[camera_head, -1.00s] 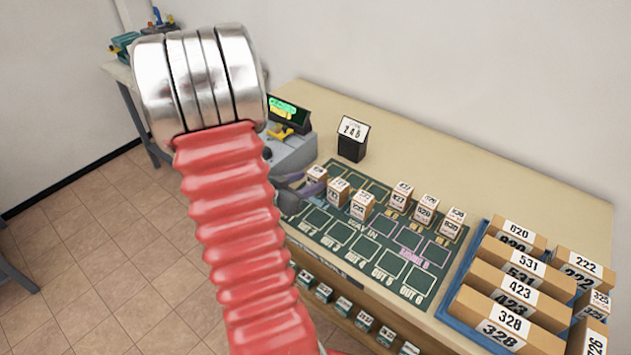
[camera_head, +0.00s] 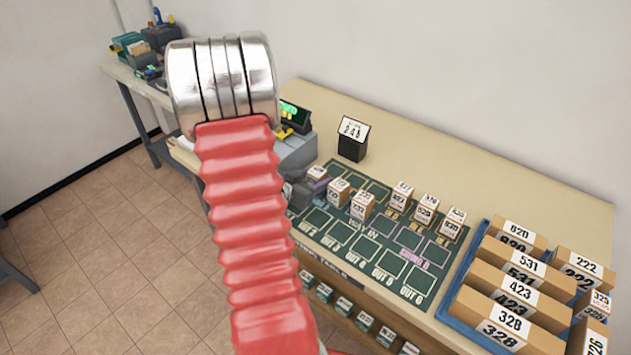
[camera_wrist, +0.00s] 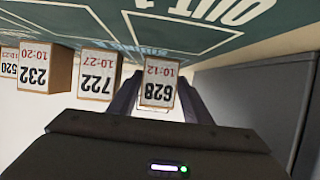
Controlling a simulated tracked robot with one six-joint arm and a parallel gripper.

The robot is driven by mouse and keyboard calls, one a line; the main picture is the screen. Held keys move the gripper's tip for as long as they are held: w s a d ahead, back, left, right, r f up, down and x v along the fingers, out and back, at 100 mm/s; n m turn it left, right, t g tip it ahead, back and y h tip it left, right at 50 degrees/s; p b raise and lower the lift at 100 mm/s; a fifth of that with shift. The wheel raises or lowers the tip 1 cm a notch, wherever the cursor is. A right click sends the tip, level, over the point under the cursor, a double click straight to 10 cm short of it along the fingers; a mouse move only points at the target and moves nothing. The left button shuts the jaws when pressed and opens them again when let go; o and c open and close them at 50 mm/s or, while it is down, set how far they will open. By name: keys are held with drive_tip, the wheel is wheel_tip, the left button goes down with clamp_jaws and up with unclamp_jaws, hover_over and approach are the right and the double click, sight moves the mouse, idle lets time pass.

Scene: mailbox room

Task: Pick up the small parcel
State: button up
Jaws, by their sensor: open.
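A small parcel marked 628 (camera_wrist: 158,88), a brown box with a white label, sits on the green mat (camera_head: 362,245) at the end of a row. My gripper (camera_wrist: 157,100) is open, with its two dark purple fingers on either side of this parcel in the wrist view. I cannot tell whether they touch it. In the head view the gripper (camera_head: 305,188) is low at the mat's left edge, partly behind my red arm. Small parcels 722 (camera_wrist: 99,75) and 232 (camera_wrist: 42,72) stand beside it.
More small parcels (camera_head: 428,205) stand on the mat to the right. A blue tray (camera_head: 447,304) holds larger numbered boxes. A black number stand (camera_head: 352,145) is behind the mat, and a grey machine with a screen (camera_head: 294,115) is at the left.

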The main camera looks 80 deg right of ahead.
sight(318, 171)
drive_tip(key=shift+c, duration=0.3)
drive_tip(key=c, duration=0.8)
drive_tip(key=shift+c, duration=0.2)
drive_tip(key=shift+r, duration=0.15)
wheel_tip(318, 171, up, 10)
drive_tip(key=shift+f, duration=0.15)
idle(0.5)
drive_tip(key=shift+s+d, duration=0.1)
drive_tip(key=shift+s, duration=0.1)
